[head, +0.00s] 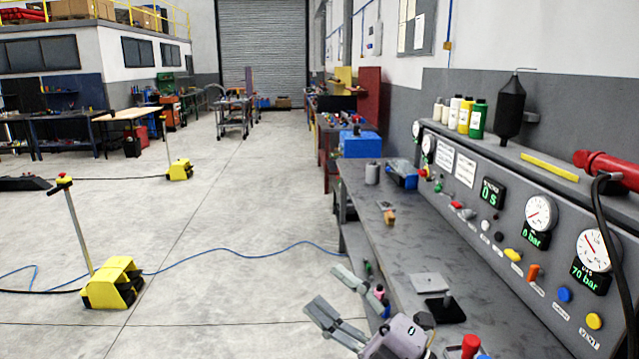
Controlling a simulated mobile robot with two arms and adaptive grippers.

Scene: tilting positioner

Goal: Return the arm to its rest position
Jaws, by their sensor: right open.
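My right gripper (336,297) is in the lower middle of the head view. Its two grey fingers are spread apart, with nothing between them. The fingers point left, over the floor just off the left edge of the workbench (445,262). The grey wrist body (402,336) sits at the bottom edge of the view, in front of the near part of the bench. The rest of the right arm is out of view. My left gripper is not in view.
A control panel (470,170) with gauges and coloured buttons runs along the right. A grey plate (429,283) and a red knob (470,345) are near the wrist. A yellow foot pedal (112,284) stands at left. The floor between is open, crossed by a blue cable (225,262).

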